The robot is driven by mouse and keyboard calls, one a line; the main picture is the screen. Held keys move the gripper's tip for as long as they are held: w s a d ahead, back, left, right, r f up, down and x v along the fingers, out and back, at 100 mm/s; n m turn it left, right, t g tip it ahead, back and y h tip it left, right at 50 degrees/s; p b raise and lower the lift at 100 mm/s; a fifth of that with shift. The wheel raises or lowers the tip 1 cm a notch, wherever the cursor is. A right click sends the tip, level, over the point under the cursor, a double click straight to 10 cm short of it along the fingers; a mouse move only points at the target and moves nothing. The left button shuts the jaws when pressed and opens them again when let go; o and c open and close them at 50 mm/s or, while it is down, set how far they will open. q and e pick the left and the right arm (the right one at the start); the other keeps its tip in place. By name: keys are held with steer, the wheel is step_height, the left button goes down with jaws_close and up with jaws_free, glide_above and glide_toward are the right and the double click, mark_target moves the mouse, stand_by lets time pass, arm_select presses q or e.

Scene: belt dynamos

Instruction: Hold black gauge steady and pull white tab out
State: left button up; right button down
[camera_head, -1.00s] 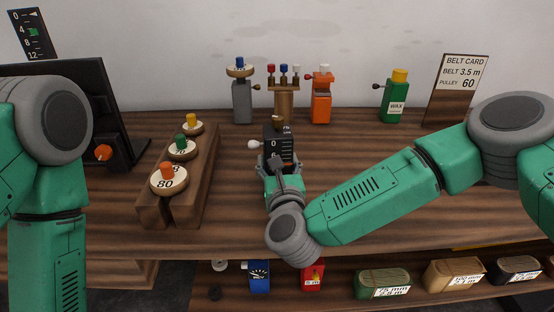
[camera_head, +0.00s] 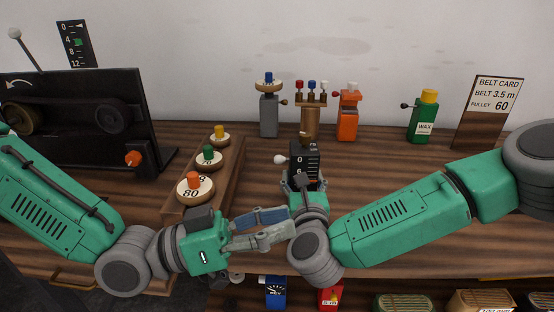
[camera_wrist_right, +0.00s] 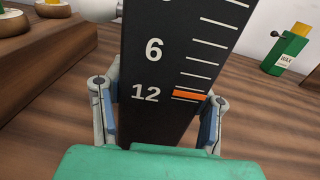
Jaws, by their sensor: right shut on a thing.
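The black gauge (camera_head: 306,158) stands upright on the wooden bench in the head view. In the right wrist view the gauge (camera_wrist_right: 160,60) shows a white scale with 6 and 12 and an orange mark near 12. The white tab (camera_head: 280,159) sticks out from the gauge's left side on a thin stem. My right gripper (camera_head: 304,184) is shut on the gauge, one finger on each side, as the right wrist view (camera_wrist_right: 157,110) also shows. My left gripper (camera_head: 290,221) is open and empty, in front of and below the tab, close to my right wrist.
A wooden rack (camera_head: 228,182) with numbered pulleys stands left of the gauge. Behind are a grey bottle (camera_head: 269,116), a wooden post with coloured pins (camera_head: 311,122) and an orange bottle (camera_head: 348,122). A green wax bottle (camera_head: 423,118) and belt card (camera_head: 489,112) stand right.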

arm_select(q)
step_height(320, 180, up, 22)
steer(key=a+m+g+h, duration=0.2)
steer(key=m+g+h, duration=0.3)
steer(key=m, duration=1)
steer(key=w+a+f+n+t+y, duration=0.3)
steer(key=w+f+n+t+y, duration=0.4)
steer(key=w+f, duration=0.8)
steer(key=w+a+f+m+t+y, duration=0.1)
steer(key=w+a+f+t+y, duration=0.15)
steer(key=w+a, duration=0.35)
steer(key=w+a+f+t+y, duration=0.1)
steer(key=w+a+t+y, duration=0.3)
steer(key=a, duration=0.5)
steer(key=m+g+h, duration=0.3)
steer(key=g, duration=0.5)
glide_toward(277, 163)
steer(key=x, duration=0.7)
steer(key=w+x, duration=0.1)
steer(key=x, duration=0.2)
